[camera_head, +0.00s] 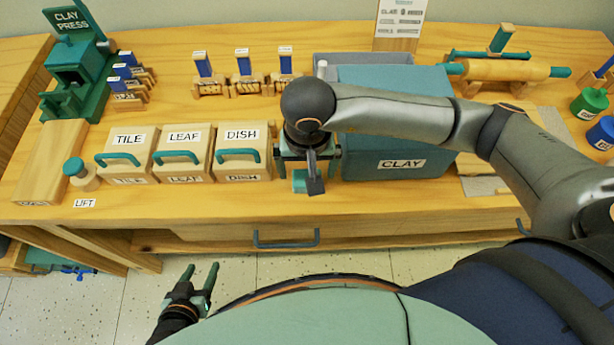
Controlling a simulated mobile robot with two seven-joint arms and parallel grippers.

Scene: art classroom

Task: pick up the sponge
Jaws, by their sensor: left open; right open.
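A small teal block (299,181), which looks like the sponge, lies near the front edge of the table. It is partly covered by my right gripper (309,160), which points down over it. The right gripper is open; whether its fingers touch the block I cannot tell. My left gripper (202,276) is open and empty, low in front of the table and far from the block.
A blue-teal CLAY box (385,178) stands close right of my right gripper. TILE (126,152), LEAF (181,150) and DISH (243,150) boxes stand to the left. Behind are small wooden stamps (243,75) and a rolling pin (505,70). A drawer handle (286,242) sticks out below.

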